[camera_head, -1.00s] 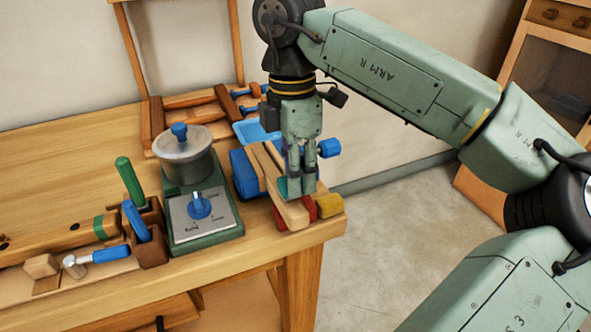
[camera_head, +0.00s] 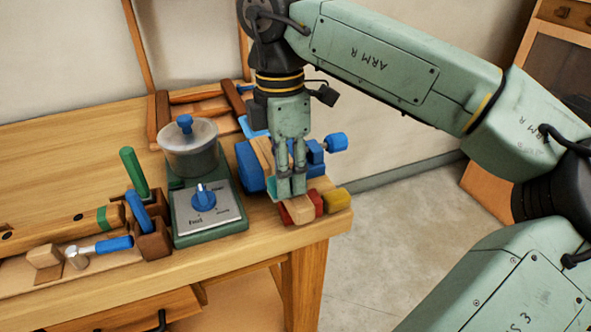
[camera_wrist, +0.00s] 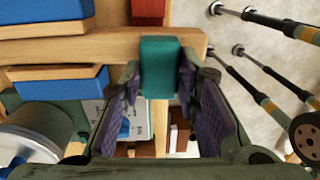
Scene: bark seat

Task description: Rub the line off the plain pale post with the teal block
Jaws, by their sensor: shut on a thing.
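My gripper (camera_head: 291,188) is shut on the teal block (camera_wrist: 158,65), which shows between the purple finger pads in the wrist view. In the head view only a sliver of the teal block (camera_head: 272,179) shows beside the fingers. The block is at the plain pale post (camera_head: 298,209), whose near end sticks out below the fingers. In the wrist view the pale post (camera_wrist: 60,49) runs across the upper part, and the block overlaps it. I cannot tell if they touch. No line shows on the visible wood; any stretch behind the block and fingers is hidden.
Blue parts (camera_head: 248,165) stand behind. A green-based device with a blue knob (camera_head: 204,197) is close on the left. The table edge is just in front.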

